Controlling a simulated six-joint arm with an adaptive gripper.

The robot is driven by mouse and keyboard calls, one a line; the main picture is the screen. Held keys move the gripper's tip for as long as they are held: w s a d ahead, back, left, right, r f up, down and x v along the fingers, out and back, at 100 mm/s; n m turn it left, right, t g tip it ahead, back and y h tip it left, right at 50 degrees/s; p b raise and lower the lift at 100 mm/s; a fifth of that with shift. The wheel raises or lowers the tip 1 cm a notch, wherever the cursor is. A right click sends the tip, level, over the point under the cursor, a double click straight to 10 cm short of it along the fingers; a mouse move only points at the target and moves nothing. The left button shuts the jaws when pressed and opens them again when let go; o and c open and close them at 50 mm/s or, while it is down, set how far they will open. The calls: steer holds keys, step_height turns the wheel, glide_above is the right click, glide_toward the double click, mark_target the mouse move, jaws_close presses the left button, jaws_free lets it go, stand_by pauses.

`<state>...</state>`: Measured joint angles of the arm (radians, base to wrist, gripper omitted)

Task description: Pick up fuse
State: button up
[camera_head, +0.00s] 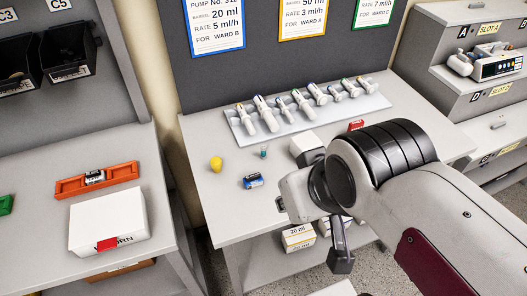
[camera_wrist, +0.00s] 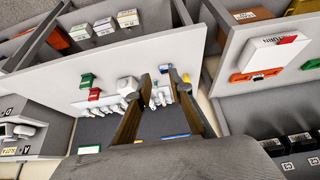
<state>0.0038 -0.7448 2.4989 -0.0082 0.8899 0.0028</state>
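A small teal-ended piece (camera_head: 263,152), possibly the fuse but too small to be sure, stands on the middle table (camera_head: 215,210). In the wrist view a small teal piece (camera_wrist: 155,97) shows between my fingers. A blue cylinder (camera_head: 253,181) lies nearer the table's front, and a yellow rounded piece (camera_head: 216,163) is to the left. They also show in the wrist view as blue (camera_wrist: 164,69) and yellow (camera_wrist: 186,78). My gripper (camera_wrist: 159,76) is open and empty, its two fingers spread above the table. In the head view it is at the table's front right, partly hidden by my arm.
A rack of several syringes (camera_head: 310,110) stands at the table's back. A white block (camera_head: 305,145) and a red piece (camera_head: 356,125) are beside my wrist. An orange tray (camera_head: 70,187) and white box (camera_head: 108,222) are on the left table. Stepped shelves (camera_head: 455,88) rise at right.

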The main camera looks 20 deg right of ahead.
steer(key=w+d+r+n+t+h, duration=0.1)
steer(key=w+d+r+t+h, duration=0.15)
steer(key=w+d, duration=0.7)
steer(key=w+d+r+n+t+h, duration=0.1)
steer(key=w+d+t, duration=0.35)
steer(key=w, duration=0.85)
steer(key=w+f+n+y, duration=0.45)
steer(key=f+y, duration=0.25)
steer(key=f, duration=0.2)
steer(key=shift+s+a+f+n+g+y, duration=0.15)
steer(key=shift+s+a+f+g+y, duration=0.2)
steer(key=shift+s+a+f+y, duration=0.35)
steer(key=shift+s+a+f+n+g+y, duration=0.15)
steer(key=shift+s+a+f+g+y, duration=0.3)
steer(key=shift+y, duration=0.5)
steer(key=shift+s+a+f+n+g+y, duration=0.2)
steer(key=shift+s+a+f+y, duration=0.2)
steer(key=shift+s+y, duration=0.35)
glide_toward(263, 152)
steer(key=shift+w+f, duration=0.25)
steer(key=shift+w, duration=0.5)
steer(key=shift+x, duration=1.25)
